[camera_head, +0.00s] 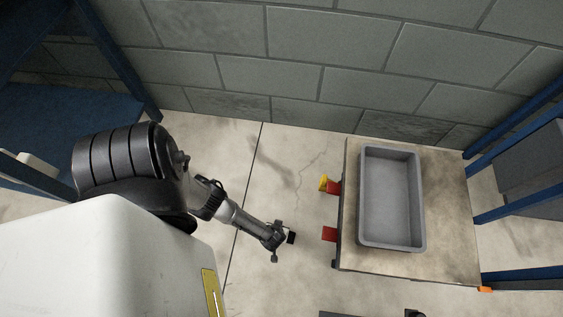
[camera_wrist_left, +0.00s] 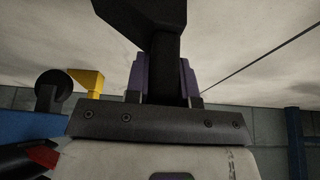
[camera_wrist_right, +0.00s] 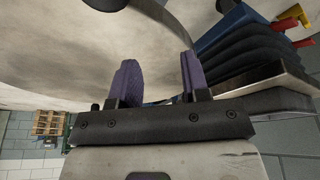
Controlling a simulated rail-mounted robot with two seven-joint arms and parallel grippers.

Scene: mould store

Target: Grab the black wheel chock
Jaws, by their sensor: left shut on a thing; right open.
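The black wheel chock (camera_wrist_left: 140,18) is in the left wrist view, a dark block with a narrower part running down between the purple fingers. My left gripper (camera_wrist_left: 162,85) is shut on that narrower part. In the head view my left gripper (camera_head: 279,240) is over the pale floor, left of the cart, with a small black piece of the chock (camera_head: 291,238) at its tip. In the right wrist view my right gripper (camera_wrist_right: 157,80) is open, with nothing between its purple fingers. I cannot make out the right gripper in the head view.
A cart with a tan top (camera_head: 348,200) bears a grey tray (camera_head: 392,198). Red (camera_head: 329,234) and yellow (camera_head: 323,183) parts stick out from its left side. A block wall (camera_head: 300,60) stands behind; blue racks flank both sides. Floor between left rack and cart is clear.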

